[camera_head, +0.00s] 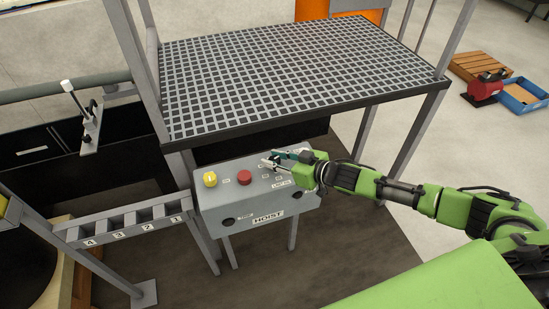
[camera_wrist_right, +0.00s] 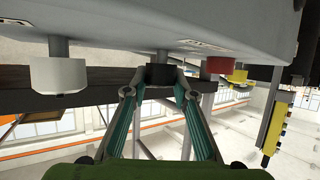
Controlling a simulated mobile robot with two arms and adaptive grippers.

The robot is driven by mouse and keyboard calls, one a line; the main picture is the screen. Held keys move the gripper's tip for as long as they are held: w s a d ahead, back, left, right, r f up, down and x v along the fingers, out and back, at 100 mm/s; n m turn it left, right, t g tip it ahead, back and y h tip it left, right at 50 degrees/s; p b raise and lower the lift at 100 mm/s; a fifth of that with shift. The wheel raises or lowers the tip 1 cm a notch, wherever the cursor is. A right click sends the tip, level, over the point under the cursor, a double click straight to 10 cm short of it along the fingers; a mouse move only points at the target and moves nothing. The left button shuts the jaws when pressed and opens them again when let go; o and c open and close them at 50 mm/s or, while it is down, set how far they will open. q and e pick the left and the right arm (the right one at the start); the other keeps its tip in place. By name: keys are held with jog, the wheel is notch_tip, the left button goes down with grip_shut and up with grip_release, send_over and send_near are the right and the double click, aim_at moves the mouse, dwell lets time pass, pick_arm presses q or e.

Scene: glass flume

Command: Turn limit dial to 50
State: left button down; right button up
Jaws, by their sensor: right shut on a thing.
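The grey hoist control box (camera_head: 242,212) stands below the grating. A yellow button (camera_head: 210,179) and a red button (camera_head: 244,177) show on its top face. My right gripper (camera_head: 276,159) is over the right part of that face, close to a small label that seems to read LIMIT. In the right wrist view my right gripper (camera_wrist_right: 159,86) is shut on a black knob (camera_wrist_right: 160,72), with a finger on each side. A white knob (camera_wrist_right: 60,74) is left of it there. The dial's pointer and its reading are hidden. My left gripper is out of view.
A black-framed grating platform (camera_head: 290,70) overhangs the box close behind the gripper, with grey posts (camera_head: 405,120) around it. A numbered slotted rack (camera_head: 130,222) is at the left. A blue crate (camera_head: 522,97) lies far right.

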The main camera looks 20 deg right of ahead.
jog(key=shift+n+g+y, duration=0.7)
jog(key=shift+n+y, duration=0.2)
jog(key=o, duration=1.1)
jog(key=v, duration=1.2)
